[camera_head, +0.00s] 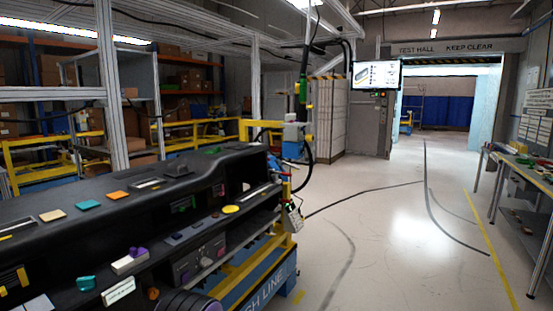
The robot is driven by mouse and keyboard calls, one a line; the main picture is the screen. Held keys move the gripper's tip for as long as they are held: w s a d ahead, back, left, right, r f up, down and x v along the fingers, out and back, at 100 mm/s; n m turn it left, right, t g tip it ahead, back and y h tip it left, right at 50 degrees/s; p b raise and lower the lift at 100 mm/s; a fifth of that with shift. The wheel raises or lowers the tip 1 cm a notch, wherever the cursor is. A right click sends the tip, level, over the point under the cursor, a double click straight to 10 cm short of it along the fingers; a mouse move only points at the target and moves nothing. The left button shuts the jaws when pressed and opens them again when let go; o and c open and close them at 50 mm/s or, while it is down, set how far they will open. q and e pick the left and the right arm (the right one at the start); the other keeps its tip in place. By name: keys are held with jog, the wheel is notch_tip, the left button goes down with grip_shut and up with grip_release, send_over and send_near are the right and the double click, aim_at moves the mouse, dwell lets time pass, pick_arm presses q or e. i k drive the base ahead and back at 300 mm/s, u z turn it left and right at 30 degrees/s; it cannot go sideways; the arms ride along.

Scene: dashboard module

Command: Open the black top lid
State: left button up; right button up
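The black dashboard module (135,190) fills the lower left of the head view. Its long black top runs from the left edge to a far right end in the middle of the picture. A small raised black piece (177,169) sits on the top toward the far end. I cannot tell whether this piece is the black top lid, and no lid stands visibly raised. Coloured tiles lie on the top, among them an orange tile (118,195) and a teal tile (87,205). Neither of my grippers is in view.
The module rests on a yellow and blue stand (258,277). A yellow disc (230,209) and a white and purple block (129,261) are on its front side. A workbench (520,175) stands at the right edge. The grey floor (385,225) between them is clear.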

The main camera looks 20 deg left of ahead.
aim_at(179, 173)
jog(key=z, duration=0.65)
jog(key=i, duration=1.15)
jog(key=u, duration=0.55)
